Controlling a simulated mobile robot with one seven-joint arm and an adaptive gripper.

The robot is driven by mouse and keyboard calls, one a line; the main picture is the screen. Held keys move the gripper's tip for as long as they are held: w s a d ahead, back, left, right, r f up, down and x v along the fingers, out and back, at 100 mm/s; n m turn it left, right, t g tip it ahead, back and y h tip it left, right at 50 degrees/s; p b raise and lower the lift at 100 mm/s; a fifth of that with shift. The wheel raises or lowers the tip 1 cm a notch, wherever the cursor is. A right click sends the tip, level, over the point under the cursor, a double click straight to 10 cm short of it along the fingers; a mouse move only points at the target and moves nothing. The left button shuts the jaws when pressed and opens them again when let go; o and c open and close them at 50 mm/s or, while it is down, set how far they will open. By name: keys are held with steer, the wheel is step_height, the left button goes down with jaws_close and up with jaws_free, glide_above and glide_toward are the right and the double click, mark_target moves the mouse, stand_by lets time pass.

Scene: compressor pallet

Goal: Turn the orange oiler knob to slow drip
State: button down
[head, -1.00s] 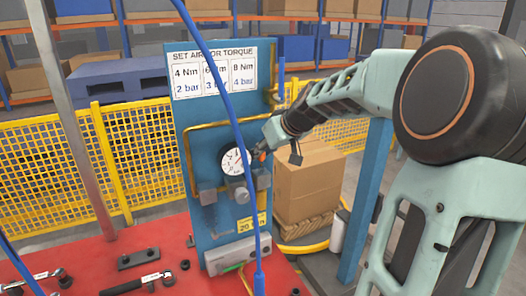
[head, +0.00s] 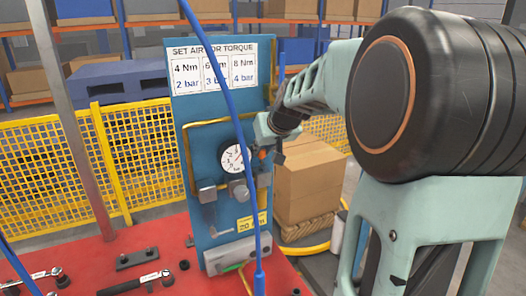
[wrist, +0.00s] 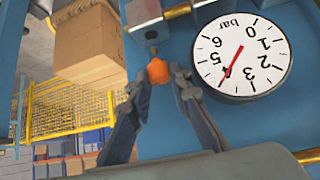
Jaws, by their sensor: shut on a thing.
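The orange oiler knob (wrist: 157,71) is in the wrist view, below a small grey metal block on the blue panel. My gripper (wrist: 158,80) has one finger on each side of it and is shut on it. In the head view the knob (head: 262,154) is a small orange spot at the right of the panel, partly hidden by my gripper (head: 263,150). The round white gauge (head: 233,158) is just left of it; in the wrist view the gauge (wrist: 243,48) appears upside down, its red needle near 4.
The blue panel (head: 205,120) carries a torque sign, brass pipe and grey fittings. A blue hose (head: 228,95) hangs in front of it. Tools lie on the red bench (head: 130,275). A cardboard box (head: 308,185) stands behind, right of the panel.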

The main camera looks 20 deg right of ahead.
stand_by(0.3)
steer(key=c, duration=2)
jaws_free()
steer(key=shift+c, duration=0.2)
steer(key=v, duration=0.7)
steer(key=shift+s+r, duration=0.2)
